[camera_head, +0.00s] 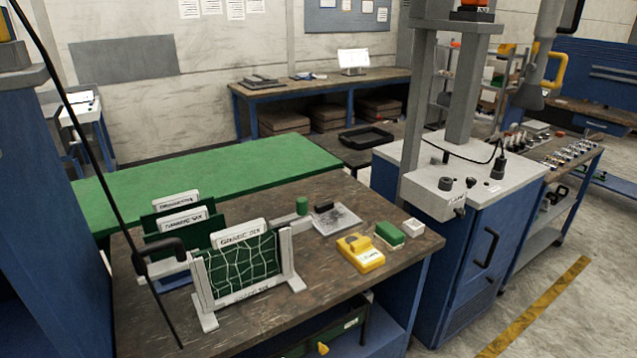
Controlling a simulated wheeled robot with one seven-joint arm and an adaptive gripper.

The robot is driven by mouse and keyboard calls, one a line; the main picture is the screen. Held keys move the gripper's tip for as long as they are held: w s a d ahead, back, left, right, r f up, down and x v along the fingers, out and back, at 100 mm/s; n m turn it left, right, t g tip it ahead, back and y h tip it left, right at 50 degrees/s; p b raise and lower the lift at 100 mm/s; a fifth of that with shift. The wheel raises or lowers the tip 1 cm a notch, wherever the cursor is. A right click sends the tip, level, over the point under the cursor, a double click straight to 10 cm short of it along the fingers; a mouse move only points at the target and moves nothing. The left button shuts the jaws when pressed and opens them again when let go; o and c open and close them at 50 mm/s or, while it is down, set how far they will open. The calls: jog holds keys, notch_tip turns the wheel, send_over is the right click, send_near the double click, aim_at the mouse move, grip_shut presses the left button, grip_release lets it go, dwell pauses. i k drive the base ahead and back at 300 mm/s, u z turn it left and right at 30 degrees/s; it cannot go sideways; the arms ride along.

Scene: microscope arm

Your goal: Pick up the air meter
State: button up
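A yellow handheld device (360,253) with a grey-black top part and a small white label lies on the brown workbench (330,290), near its right front part. It looks most like the air meter, but its label is too small to read. It lies flat and nothing covers it. My gripper is not clearly seen in this view.
Beside the device are a green-and-white block (389,234), a small white box (414,228) and a grey plate (336,220). A netted rack (243,262) with signs stands to the left. A blue cabinet (455,250) with a grey column adjoins the bench's right.

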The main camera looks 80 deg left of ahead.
aim_at(356, 249)
jog(key=u, duration=0.05)
jog(key=k, duration=0.5)
jog(key=u, duration=2.15)
